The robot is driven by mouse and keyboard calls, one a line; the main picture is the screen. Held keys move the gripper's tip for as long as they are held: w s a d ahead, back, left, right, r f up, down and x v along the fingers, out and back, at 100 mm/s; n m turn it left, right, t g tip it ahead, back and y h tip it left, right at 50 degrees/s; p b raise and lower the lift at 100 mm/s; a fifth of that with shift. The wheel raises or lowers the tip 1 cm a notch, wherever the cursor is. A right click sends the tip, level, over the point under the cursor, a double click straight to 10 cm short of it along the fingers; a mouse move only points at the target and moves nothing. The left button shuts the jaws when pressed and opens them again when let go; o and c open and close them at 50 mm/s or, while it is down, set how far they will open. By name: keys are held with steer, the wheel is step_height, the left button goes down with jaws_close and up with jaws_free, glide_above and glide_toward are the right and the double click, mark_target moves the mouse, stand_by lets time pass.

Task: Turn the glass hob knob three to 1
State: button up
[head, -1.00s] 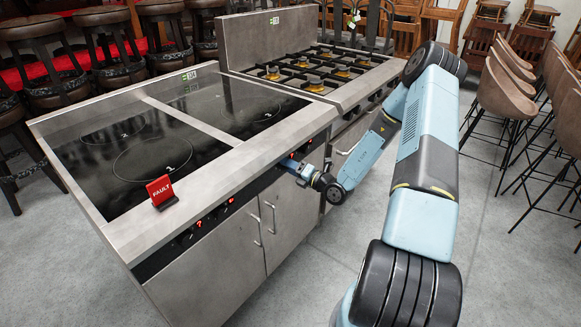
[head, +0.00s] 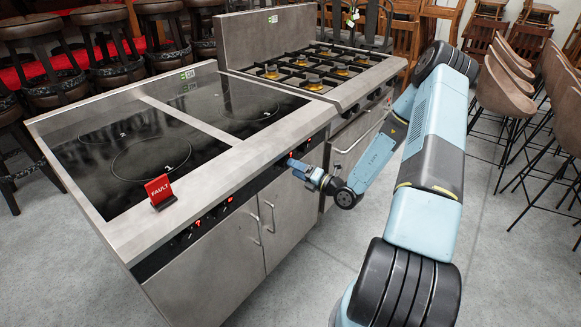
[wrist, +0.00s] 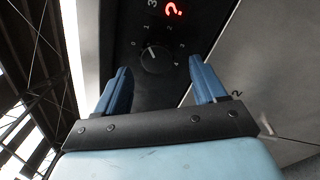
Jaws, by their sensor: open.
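The glass hob (head: 190,130) is a steel unit with a black glass top and a dark front panel of knobs. In the wrist view, a black knob (wrist: 156,61) has a scale marked 0 to 4, with a 3 printed near it. Its white pointer leans up and left, apparently between 0 and 1; the exact setting is hard to read. My gripper (wrist: 161,66) is open, its blue fingers either side of the knob in the picture, apart from it. In the head view, my gripper (head: 293,166) is in front of the panel's right end.
A red display (wrist: 172,8) showing a question mark is by the knob. A red FAULT sign (head: 160,190) stands on the hob's front edge. A gas range (head: 325,75) adjoins at the right. Stools stand behind and right; the floor in front is clear.

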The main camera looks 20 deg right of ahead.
steer(key=v, duration=1)
steer(key=shift+f, duration=0.1)
steer(key=s+a+r+n+g, duration=0.65)
steer(key=r+n, duration=0.35)
steer(key=n, duration=0.2)
steer(key=s+a+r+n+g, duration=0.55)
steer(key=r+n+g, duration=0.25)
steer(key=r+n, duration=0.3)
steer(key=s+d+r+n+t+h, duration=0.2)
steer(key=s+r+n+h, duration=0.3)
steer(key=s+r+n, duration=0.2)
steer(key=s+d+r+n+t+h, duration=0.2)
steer(key=s+r+n+h, duration=0.4)
steer(key=r+n, duration=0.4)
steer(key=shift+s+r+n+t, duration=0.35)
steer(key=shift+s+n+t, duration=0.15)
steer(key=shift+s+t, duration=0.3)
steer(key=shift+w+d, duration=0.1)
steer(key=shift+d, duration=0.05)
